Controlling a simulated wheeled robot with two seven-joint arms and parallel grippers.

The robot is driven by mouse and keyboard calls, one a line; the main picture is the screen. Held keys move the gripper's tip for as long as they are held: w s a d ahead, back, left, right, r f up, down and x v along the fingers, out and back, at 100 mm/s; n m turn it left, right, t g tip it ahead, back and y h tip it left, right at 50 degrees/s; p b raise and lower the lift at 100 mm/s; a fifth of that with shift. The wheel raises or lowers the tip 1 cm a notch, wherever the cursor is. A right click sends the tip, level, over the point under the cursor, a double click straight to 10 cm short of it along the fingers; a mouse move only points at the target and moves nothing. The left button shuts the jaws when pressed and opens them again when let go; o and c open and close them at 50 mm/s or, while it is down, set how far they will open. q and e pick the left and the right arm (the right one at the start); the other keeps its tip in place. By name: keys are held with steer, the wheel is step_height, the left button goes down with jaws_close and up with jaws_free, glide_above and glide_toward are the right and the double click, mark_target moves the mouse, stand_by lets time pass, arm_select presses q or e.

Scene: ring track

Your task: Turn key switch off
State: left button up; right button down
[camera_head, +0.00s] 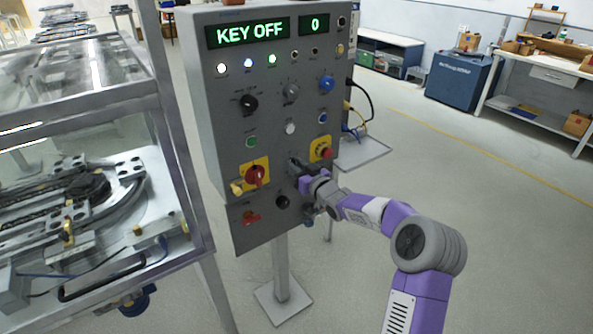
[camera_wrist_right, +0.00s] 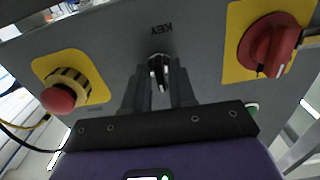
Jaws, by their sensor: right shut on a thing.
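The grey control panel (camera_head: 225,110) stands on a post, and its green display (camera_head: 248,32) reads "KEY OFF", with a "0" on the smaller display (camera_head: 316,24). My right gripper (camera_head: 298,168) reaches the lower middle of the panel face and hides the key switch in the head view. In the right wrist view, which is upside down, the key switch (camera_wrist_right: 159,69) sits below the inverted "KEY" label. My right gripper (camera_wrist_right: 159,88) is shut on the key, with one dark finger on each side. My left gripper is not in view.
A red rotary switch (camera_head: 255,176) on a yellow plate is left of my right gripper, and a red mushroom button (camera_head: 326,154) is close on its right. A black knob (camera_head: 282,202) is just below. A framed track machine (camera_head: 75,205) stands at left; open floor lies right.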

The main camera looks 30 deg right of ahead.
steer(key=shift+n, duration=0.4)
steer(key=c, duration=1.2)
jaws_free()
steer(key=s, duration=0.5)
steer(key=s+p, duration=0.1)
steer(key=s, duration=0.1)
steer(key=shift+s+d, duration=0.3)
